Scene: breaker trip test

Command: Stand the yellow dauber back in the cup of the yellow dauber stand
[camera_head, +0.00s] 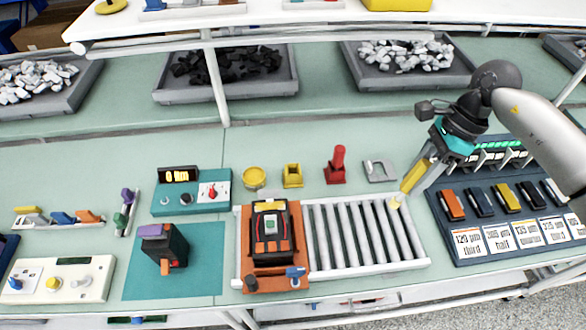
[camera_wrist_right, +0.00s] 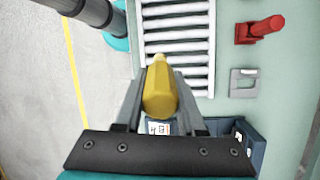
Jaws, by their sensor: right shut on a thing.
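The yellow dauber (camera_head: 413,177) is in the jaws of my right gripper (camera_head: 420,178). It is tilted, with its pale tip down and to the left, above the right end of the roller track. In the right wrist view the dauber (camera_wrist_right: 160,95) lies between the two fingers, tip pointing away from the camera. The yellow dauber stand (camera_head: 292,176), a small square block with a dark opening on top, sits on the bench well left of the gripper and looks empty. My left gripper is not in view.
A red stand with a red dauber (camera_head: 337,165) and a grey plate (camera_head: 379,171) lie between the gripper and the yellow stand. A round yellow dish (camera_head: 254,178) is left of the stand. The roller track (camera_head: 365,235) and an orange fixture (camera_head: 247,270) are in front.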

